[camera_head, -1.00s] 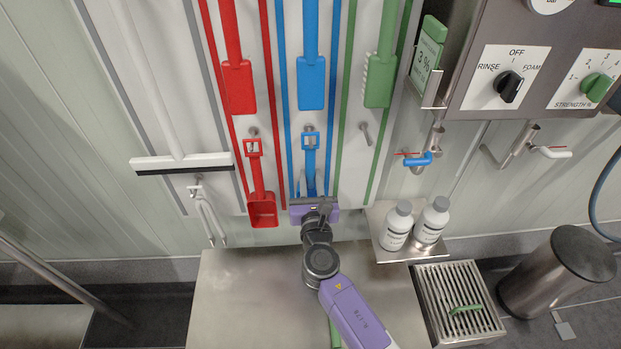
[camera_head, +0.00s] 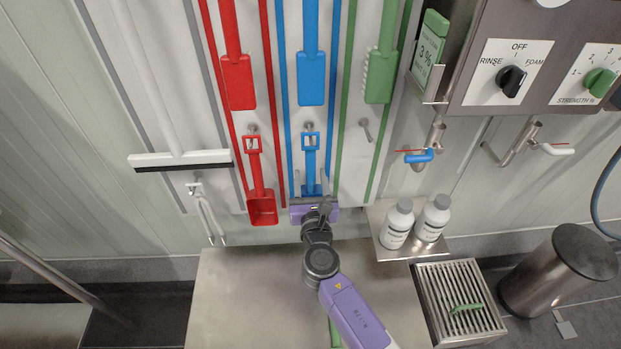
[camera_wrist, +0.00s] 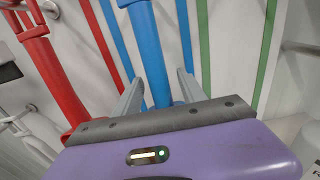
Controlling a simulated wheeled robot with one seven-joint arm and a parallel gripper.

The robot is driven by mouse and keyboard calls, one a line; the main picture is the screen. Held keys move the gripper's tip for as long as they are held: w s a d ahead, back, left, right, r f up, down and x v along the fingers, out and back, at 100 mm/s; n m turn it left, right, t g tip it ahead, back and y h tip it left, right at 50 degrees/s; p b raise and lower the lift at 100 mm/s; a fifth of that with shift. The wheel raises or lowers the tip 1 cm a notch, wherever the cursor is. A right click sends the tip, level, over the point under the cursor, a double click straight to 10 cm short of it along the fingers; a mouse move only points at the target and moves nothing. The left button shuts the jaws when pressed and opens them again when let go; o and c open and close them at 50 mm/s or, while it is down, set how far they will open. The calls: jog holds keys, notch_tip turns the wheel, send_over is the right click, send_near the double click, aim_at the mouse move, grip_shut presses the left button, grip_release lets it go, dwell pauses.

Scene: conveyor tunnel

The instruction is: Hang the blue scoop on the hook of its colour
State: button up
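The blue scoop (camera_head: 311,163) is upright against the wall board, in the lane with blue edge lines. Its handle loop is at the hook (camera_head: 309,127) of that lane and appears to hang on it; the exact contact is too small to tell. My gripper (camera_head: 311,181) is at the scoop's lower part and hides much of its pan. In the wrist view, the two grey fingers of my gripper (camera_wrist: 159,92) stand apart on either side of the blue handle (camera_wrist: 149,48), with gaps showing. The gripper is open.
A red scoop (camera_head: 260,182) hangs close on the left. The hook in the green lane (camera_head: 366,129) is bare. Blue (camera_head: 311,78), red and green brushes hang above. Two white bottles (camera_head: 397,224) stand on a shelf at right. A steel bench (camera_head: 250,300) lies below.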

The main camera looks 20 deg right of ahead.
aim_at(311, 185)
jog(key=v, duration=0.8)
jog(key=shift+w, duration=0.1)
dwell(0.6)
